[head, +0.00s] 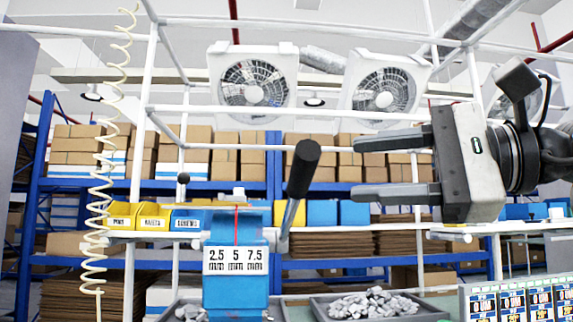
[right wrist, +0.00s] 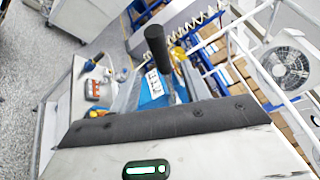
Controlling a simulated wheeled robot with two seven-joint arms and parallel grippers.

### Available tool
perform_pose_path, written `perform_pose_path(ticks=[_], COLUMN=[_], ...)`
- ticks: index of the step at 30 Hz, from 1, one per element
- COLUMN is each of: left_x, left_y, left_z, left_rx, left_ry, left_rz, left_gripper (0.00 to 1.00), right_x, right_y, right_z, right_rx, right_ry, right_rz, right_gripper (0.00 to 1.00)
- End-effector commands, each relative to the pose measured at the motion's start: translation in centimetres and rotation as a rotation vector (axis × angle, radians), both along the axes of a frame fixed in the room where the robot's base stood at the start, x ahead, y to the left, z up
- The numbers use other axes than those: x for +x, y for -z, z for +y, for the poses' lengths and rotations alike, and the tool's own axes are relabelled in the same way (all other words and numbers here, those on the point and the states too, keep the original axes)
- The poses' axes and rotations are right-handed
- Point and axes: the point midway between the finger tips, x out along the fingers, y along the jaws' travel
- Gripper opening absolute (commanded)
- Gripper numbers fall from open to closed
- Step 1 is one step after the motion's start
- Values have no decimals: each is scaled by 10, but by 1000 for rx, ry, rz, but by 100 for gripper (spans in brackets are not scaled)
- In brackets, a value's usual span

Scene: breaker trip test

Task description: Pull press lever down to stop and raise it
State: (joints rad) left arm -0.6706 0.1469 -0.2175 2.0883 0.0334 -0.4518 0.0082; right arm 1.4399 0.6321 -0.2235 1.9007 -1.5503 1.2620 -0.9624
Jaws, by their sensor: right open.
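The press lever (head: 303,168) has a thick black grip on a metal shaft and stands raised, tilted slightly right, beside the blue press (head: 236,285). The press carries a white scale marked 2.5, 5 and 7.5 mm and a red pointer line. My right gripper (head: 357,169) is open and empty, to the right of the lever grip with its fingers pointing left at it, apart from it in the picture. In the right wrist view the lever grip (right wrist: 157,44) shows beyond the dark gripper edge, with the press (right wrist: 152,86) below it. My left gripper is not in view.
Yellow bins (head: 153,216) and a blue bin (head: 187,219) stand left. A coiled hose (head: 98,190) hangs at far left. White frame bars (head: 147,120) cross behind.

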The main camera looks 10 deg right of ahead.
Motion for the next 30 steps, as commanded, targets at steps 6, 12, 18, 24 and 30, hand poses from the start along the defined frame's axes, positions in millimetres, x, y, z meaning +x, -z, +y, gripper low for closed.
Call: perform_pose_path(ticks=[6, 12, 18, 24, 30], left_x=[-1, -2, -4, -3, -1], left_y=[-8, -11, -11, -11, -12], left_z=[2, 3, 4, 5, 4], left_rx=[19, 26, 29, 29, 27], left_ry=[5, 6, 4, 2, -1], left_rz=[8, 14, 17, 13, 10], left_gripper=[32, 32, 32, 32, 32], right_x=[24, 41, 51, 53, 53], right_y=[-3, -3, -1, 0, 0], right_z=[44, 75, 91, 93, 93], right_rx=[1, 2, 2, 2, 2], right_ry=[-6, -5, -3, -1, -1], right_rz=[1, 1, 1, 0, 0], right_gripper=[47, 47, 47, 47, 30])
